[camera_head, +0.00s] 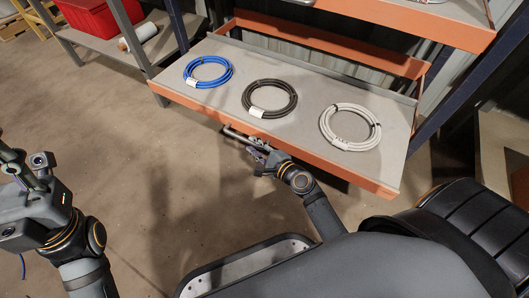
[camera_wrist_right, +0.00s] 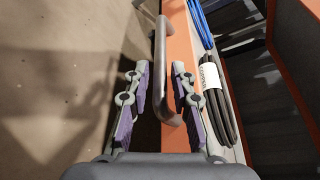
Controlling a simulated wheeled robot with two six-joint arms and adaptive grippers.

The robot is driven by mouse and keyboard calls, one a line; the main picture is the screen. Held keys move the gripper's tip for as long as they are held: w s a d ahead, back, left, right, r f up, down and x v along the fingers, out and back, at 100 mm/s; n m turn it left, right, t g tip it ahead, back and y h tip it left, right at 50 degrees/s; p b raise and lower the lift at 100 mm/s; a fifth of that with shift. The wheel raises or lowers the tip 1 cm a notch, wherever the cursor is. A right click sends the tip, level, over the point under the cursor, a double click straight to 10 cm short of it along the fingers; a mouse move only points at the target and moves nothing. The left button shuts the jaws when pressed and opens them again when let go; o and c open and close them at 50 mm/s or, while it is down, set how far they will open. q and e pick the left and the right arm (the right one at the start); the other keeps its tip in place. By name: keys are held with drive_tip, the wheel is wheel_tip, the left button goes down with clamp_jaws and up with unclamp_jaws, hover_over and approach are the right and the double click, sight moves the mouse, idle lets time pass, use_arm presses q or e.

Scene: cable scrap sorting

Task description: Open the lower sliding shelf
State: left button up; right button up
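The lower sliding shelf (camera_head: 226,102) is a grey board with an orange front edge. Blue, black and white cable coils lie on it. Its dark bar handle (camera_head: 236,135) is on the front edge, left of the middle. My right gripper (camera_head: 259,150) is at this handle. In the right wrist view the right gripper (camera_wrist_right: 160,68) is open, one finger on each side of the handle (camera_wrist_right: 159,45), with gaps visible. My left gripper (camera_head: 24,162) is at the left edge, away from the shelf and partly cut off; its finger state is unclear.
An upper orange-edged shelf (camera_head: 410,14) hangs above at the back right. A red bin (camera_head: 100,14) and a white roll (camera_head: 138,36) are on another rack at the upper left. The concrete floor (camera_head: 130,165) in front is clear.

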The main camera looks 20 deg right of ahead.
drive_tip(key=v, duration=0.8)
drive_tip(key=shift+s, duration=0.1)
